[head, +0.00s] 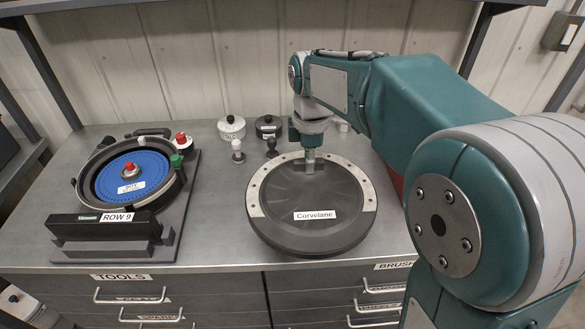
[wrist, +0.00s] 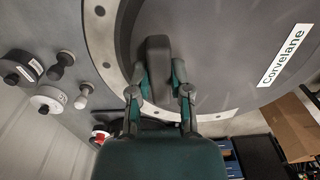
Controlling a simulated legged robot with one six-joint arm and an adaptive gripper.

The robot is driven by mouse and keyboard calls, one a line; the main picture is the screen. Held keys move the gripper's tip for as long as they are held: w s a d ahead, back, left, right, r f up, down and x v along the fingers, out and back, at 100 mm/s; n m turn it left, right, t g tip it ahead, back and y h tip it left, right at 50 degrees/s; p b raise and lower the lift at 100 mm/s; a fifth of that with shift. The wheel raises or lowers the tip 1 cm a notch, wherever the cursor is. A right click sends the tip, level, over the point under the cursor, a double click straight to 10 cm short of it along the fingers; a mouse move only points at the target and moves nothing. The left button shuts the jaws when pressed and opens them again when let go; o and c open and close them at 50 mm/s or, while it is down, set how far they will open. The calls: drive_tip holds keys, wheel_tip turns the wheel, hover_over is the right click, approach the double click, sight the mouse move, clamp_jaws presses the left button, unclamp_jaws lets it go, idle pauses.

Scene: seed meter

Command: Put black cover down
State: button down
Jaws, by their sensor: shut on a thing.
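The black cover (head: 290,226) is a large round disc with a pale, partly ringed rim and a white "Corvelane" label. It is right of the middle of the bench, face up. My gripper (head: 309,158) points down at the cover's far part. In the wrist view, my gripper (wrist: 160,92) is shut on the dark raised grip (wrist: 158,55) of the black cover (wrist: 215,60), one finger on each side. Whether the cover's underside touches the bench cannot be told. The seed meter (head: 178,195) stands open at the left, with a blue disc (head: 120,181) and red knob inside.
The grey bench (head: 215,235) has free room between meter and cover. A "ROW 9" block (head: 117,217) fronts the meter. Drawers (head: 180,300) lie below the front edge.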

drive_tip(key=w+d+f, duration=0.9)
drive_tip(key=shift+w+d+f, duration=0.1)
drive_tip(key=shift+w+d, duration=0.1)
drive_tip(key=shift+d, duration=0.05)
drive_tip(key=shift+w+d+f, duration=0.1)
drive_tip(key=shift+f, duration=0.85)
drive_tip(key=shift+w+d+f, duration=0.1)
drive_tip(key=shift+f, duration=0.85)
drive_tip(key=shift+f, duration=0.1)
drive_tip(key=c, duration=0.6)
unclamp_jaws()
drive_tip(key=shift+o, duration=0.2)
